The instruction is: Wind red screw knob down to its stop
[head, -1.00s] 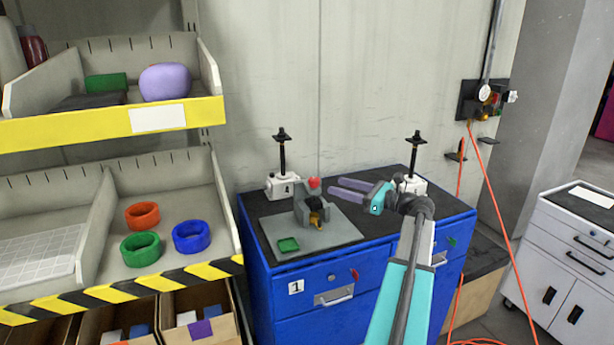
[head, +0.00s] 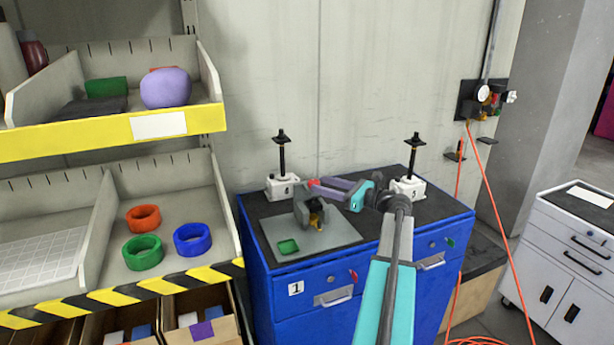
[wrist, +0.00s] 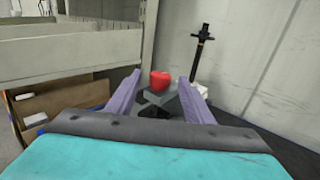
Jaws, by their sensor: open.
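The red screw knob (head: 312,183) sits at the top of a grey fixture block (head: 305,208) on a grey plate (head: 335,236) on the blue cabinet. In the wrist view the red knob (wrist: 160,81) shows between and just beyond the two purple fingertips. My gripper (head: 317,186) is open, with its fingers reaching left to the knob, which they partly cover in the head view. In the wrist view my gripper (wrist: 161,78) has a gap on each side of the knob; I cannot tell whether either finger touches it. The screw's shaft is hidden.
Two white-based jacks with black posts stand behind, one at the left (head: 282,187) and one at the right (head: 409,188) near my wrist. A shelf with coloured rings (head: 192,239) stands left; the wall is close behind.

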